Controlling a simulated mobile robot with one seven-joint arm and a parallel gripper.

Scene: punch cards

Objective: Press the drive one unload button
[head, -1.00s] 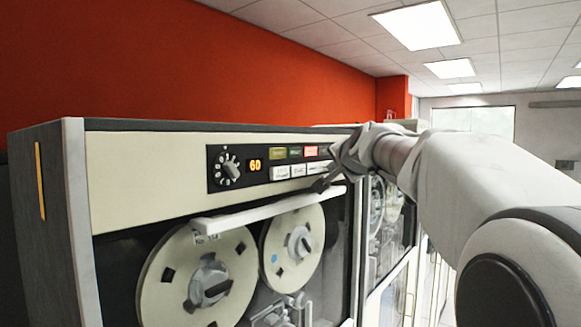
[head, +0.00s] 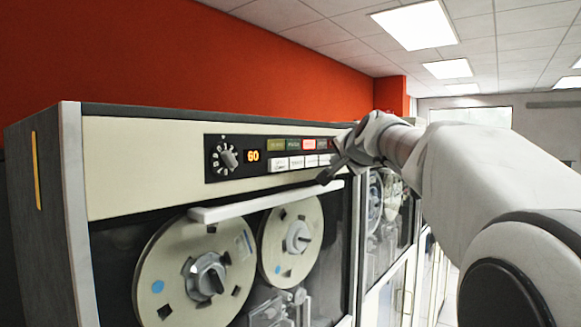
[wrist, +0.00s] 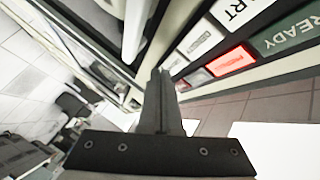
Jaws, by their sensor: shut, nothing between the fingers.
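The drive's control panel (head: 268,158) is a dark strip near the cabinet's top, with a row of coloured labels above a row of white buttons (head: 296,162). In the wrist view the shut fingers (wrist: 162,78) point toward the panel's edge. A red lit label (wrist: 230,62), white buttons (wrist: 199,40) and a green READY label (wrist: 287,33) lie to their right. I cannot tell whether the fingertips touch anything.
A knob (head: 226,158) and an orange display (head: 252,156) sit left of the buttons. A white bar (head: 262,203) sticks out below the panel, close under my gripper. Two tape reels (head: 197,272) lie below it. More cabinets (head: 390,225) stand to the right.

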